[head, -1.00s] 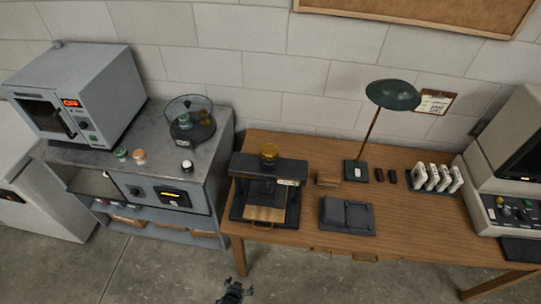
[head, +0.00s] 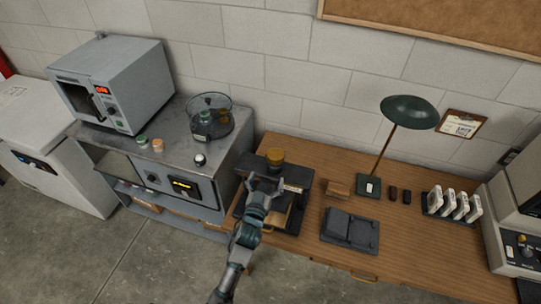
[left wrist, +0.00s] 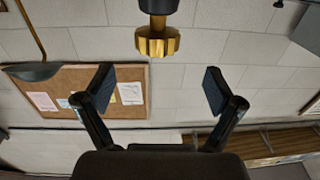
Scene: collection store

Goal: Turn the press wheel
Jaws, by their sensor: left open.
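The press wheel (head: 275,156) is a brass-coloured knob on top of the black press (head: 296,180), which stands at the left end of the wooden table. My left gripper (head: 265,182) is open and empty in front of the press, a little below the wheel in the head view, and hides part of the press. In the left wrist view the ribbed brass wheel (left wrist: 157,42) lies ahead, centred between the spread fingers (left wrist: 160,90) and apart from them. My right gripper is in neither view.
A grey bench with an oven (head: 118,85) and a glass bowl (head: 208,118) stands left of the table. A black device (head: 350,230), a green lamp (head: 409,112) and a rack of white pieces (head: 452,205) stand right of the press.

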